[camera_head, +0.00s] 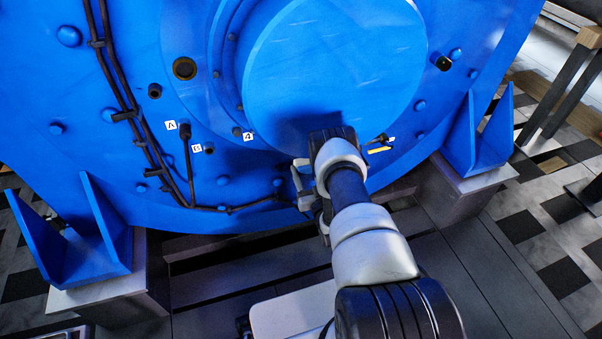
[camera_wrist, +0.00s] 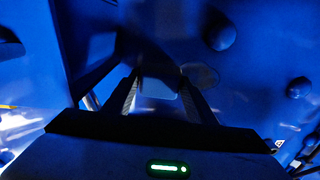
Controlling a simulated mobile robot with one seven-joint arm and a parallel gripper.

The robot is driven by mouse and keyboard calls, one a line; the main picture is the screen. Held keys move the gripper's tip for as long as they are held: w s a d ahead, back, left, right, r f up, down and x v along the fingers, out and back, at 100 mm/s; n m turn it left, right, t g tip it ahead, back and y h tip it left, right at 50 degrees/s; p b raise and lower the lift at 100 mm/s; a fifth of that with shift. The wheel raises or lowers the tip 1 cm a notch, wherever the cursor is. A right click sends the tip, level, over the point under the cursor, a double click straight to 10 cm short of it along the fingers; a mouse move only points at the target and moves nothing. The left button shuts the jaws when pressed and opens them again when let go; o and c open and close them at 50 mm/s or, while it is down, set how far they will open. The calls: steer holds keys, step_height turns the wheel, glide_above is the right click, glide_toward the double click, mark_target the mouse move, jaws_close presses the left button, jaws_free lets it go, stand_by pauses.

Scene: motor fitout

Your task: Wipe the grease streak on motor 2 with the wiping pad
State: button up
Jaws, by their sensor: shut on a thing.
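One large blue motor (camera_head: 335,60) fills the head view; no number 2 is readable on it. My gripper (camera_wrist: 160,92) is at the lower part of its face, with my arm hiding the fingertips in the head view. In the wrist view the fingers are shut on a small pale piece, the wiping pad (camera_wrist: 158,88), mostly hidden and in shadow. A dim, darker oval patch (camera_wrist: 203,75) lies on the blue surface just right of the fingers; I cannot tell whether it is the grease streak. Contact between pad and motor cannot be told.
Black cables (camera_head: 130,110) run down the motor's left side to a plug near the labels A (camera_head: 171,125) and B (camera_head: 196,149). Blue brackets (camera_head: 480,135) flank the motor. A wooden-topped stand (camera_head: 590,38) is at right.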

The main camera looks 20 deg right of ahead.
steer(key=shift+s+a, duration=0.1)
steer(key=shift+a, duration=1.95)
steer(key=shift+w+a, duration=0.15)
steer(key=shift+a, duration=1.6)
steer(key=shift+w+a, duration=0.15)
steer(key=shift+a, duration=1.55)
steer(key=shift+a+r, duration=0.2)
steer(key=shift+r+p, duration=0.8)
steer(key=shift+r, duration=0.1)
steer(key=shift+s+d+f+b, duration=0.15)
steer(key=shift+d+b, duration=0.15)
steer(key=shift+d, duration=1.6)
steer(key=shift+s+d+f+b, duration=0.15)
steer(key=shift+d+b, duration=0.15)
steer(key=shift+d, duration=1.6)
steer(key=shift+w+d+r, duration=0.1)
steer(key=shift+w+d, duration=0.05)
steer(key=shift+d, duration=1.65)
steer(key=shift+w, duration=0.1)
